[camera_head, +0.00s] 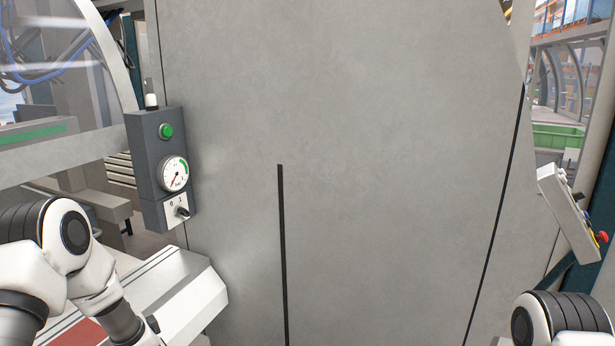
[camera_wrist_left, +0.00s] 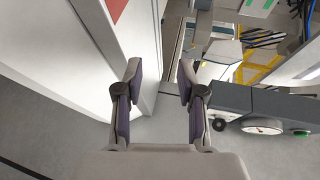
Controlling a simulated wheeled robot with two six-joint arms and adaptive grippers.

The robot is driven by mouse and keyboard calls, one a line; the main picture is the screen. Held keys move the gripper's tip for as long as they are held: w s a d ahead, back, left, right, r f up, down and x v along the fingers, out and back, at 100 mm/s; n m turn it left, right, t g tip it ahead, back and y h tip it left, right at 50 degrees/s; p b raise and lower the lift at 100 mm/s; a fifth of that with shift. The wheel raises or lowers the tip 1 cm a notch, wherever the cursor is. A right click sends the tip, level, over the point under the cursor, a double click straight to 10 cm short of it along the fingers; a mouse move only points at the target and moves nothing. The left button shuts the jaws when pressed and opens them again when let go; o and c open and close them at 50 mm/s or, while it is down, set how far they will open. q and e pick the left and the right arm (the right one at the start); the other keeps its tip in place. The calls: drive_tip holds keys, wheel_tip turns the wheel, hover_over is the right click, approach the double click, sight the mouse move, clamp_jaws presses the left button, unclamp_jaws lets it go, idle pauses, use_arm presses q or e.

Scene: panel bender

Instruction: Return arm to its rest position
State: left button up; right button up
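My left arm (camera_head: 75,250) is bent at the lower left of the head view, and its gripper is out of that view. In the left wrist view my left gripper (camera_wrist_left: 160,82) is open, with nothing between its fingers. It points past a white cabinet edge on the left and a dark control box (camera_wrist_left: 240,105) on the right, apart from both. My right arm (camera_head: 562,318) shows only as a joint at the lower right corner of the head view. The right gripper is not in view.
The control box (camera_head: 147,165) carries a green button (camera_head: 166,131), a gauge (camera_head: 173,174) and a switch (camera_head: 182,211). A large grey panel (camera_head: 350,130) fills the middle. A tilted control panel (camera_head: 568,212) with a red button stands at the right. A white sloped housing (camera_head: 190,295) lies beside my left arm.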

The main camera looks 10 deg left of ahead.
use_arm(q)
drive_tip(key=s+d+f+m+g+h, duration=0.1)
drive_tip(key=s+d+f+h, duration=0.3)
drive_tip(key=s+d+f, duration=0.45)
drive_tip(key=s+d+f+m+g+h, duration=0.25)
drive_tip(key=s+d+f, duration=0.3)
drive_tip(key=f, duration=0.55)
drive_tip(key=s+d+f+n+g+h, duration=0.2)
drive_tip(key=s+d+n, duration=0.3)
drive_tip(key=s, duration=0.4)
drive_tip(key=s+d+f+n+g+h, duration=0.2)
drive_tip(key=s+d+n+g+h, duration=0.1)
drive_tip(key=s+n, duration=0.4)
drive_tip(key=s+d+g, duration=0.1)
drive_tip(key=s+d, duration=0.1)
drive_tip(key=s, duration=0.1)
drive_tip(key=shift+s, duration=0.15)
drive_tip(key=shift+d, duration=0.1)
